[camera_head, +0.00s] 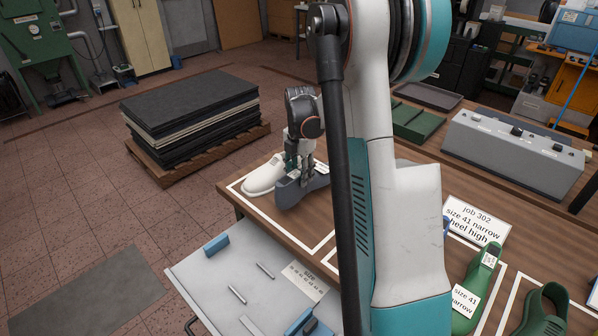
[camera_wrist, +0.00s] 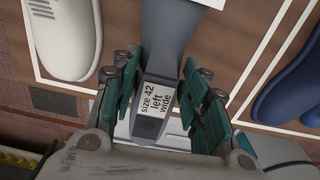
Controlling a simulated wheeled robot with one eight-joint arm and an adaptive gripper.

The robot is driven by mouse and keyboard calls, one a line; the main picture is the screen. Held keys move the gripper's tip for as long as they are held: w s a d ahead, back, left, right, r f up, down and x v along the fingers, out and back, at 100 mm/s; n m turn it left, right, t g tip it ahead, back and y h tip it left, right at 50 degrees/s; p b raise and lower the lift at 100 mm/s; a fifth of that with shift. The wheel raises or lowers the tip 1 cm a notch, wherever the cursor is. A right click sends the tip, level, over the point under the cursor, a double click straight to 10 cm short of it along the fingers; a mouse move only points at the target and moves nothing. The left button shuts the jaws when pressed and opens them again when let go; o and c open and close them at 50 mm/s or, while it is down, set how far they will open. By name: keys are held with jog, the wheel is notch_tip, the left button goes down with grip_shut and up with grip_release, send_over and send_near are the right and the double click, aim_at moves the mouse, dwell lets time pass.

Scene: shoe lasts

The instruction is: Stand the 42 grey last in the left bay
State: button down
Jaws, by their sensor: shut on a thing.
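The grey last (camera_head: 299,189) is held low over the left end of the brown table, beside a white last. In the wrist view the grey last (camera_wrist: 166,40) runs up between the fingers, and its label reads "size 42 left wide". My gripper (camera_head: 304,166) is shut on it; the teal finger pads (camera_wrist: 163,92) flank the labelled end. The white-outlined bay (camera_head: 298,228) at the table's left lies around and below the last. I cannot tell whether the last touches the table.
The white last (camera_head: 264,177) stands close left of the grey one. A blue last (camera_wrist: 290,82) lies right, past a white line. Green lasts (camera_head: 476,290) and a "job 302" card (camera_head: 476,219) are at the table's right. A grey control box (camera_head: 515,150) stands behind.

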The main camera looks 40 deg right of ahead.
jog(key=shift+f+b, duration=1.1)
jog(key=shift+f, duration=0.65)
jog(key=shift+f, duration=0.15)
jog(key=c, duration=0.9)
grip_release()
jog(key=shift+o, duration=0.2)
notch_tip(320, 180, up, 12)
jog(key=shift+s, duration=0.1)
